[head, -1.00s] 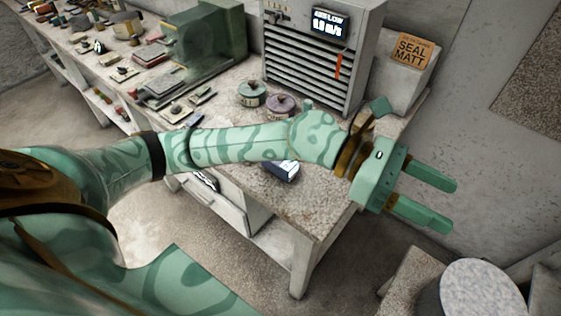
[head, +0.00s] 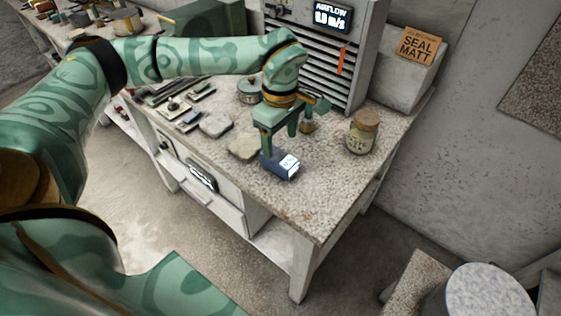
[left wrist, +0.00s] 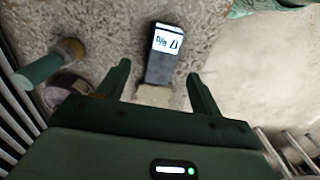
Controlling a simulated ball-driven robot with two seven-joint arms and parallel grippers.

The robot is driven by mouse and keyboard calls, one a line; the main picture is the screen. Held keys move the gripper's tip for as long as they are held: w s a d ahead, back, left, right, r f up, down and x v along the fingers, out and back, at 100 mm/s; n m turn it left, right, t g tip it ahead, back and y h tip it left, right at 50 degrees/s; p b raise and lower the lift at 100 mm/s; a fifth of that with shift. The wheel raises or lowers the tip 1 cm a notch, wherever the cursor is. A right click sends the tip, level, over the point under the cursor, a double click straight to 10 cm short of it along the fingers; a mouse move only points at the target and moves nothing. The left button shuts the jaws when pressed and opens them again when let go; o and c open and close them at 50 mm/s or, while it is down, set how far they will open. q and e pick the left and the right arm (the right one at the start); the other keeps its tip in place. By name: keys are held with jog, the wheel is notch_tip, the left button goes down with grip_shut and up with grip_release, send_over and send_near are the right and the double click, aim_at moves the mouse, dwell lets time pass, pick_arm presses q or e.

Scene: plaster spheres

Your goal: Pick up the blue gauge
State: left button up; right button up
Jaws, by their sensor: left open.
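The blue gauge (head: 282,167) lies on the speckled bench top near its front edge, a small dark blue block with a lit white display. My left gripper (head: 280,142) points down just above and behind it, jaws open and empty. One finger partly overlaps the gauge's left end in the head view. In the left wrist view the gauge (left wrist: 161,58) stands out beyond the open fingers (left wrist: 158,72), with its lower end between them in the picture. Whether the fingers touch it I cannot tell. My right gripper is not in view.
A lidded jar (head: 362,133) stands to the right on the bench (head: 325,190). Pale lumps (head: 215,124), a lidded pot (head: 249,90) and small tools lie to the left and behind. The slatted airflow cabinet (head: 325,60) stands at the back. The bench's front right is clear.

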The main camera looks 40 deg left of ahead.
aim_at(279, 155)
pick_arm(q)
notch_tip(279, 155, down, 7)
jog(key=shift+s+a+b, duration=0.1)
jog(key=shift+s+b, duration=0.05)
jog(key=shift+b, duration=1.1)
jog(key=shift+r, duration=0.1)
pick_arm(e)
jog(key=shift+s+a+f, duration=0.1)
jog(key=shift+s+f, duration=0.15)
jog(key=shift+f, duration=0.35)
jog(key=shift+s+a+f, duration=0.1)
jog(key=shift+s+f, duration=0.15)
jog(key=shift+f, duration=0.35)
pick_arm(q)
jog(key=shift+f+p, duration=0.25)
jog(key=shift+p, duration=0.05)
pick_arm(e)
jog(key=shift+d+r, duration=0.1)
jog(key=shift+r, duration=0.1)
pick_arm(q)
jog(key=c, duration=1.3)
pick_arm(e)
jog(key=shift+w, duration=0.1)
pick_arm(q)
jog(key=shift+o, duration=0.2)
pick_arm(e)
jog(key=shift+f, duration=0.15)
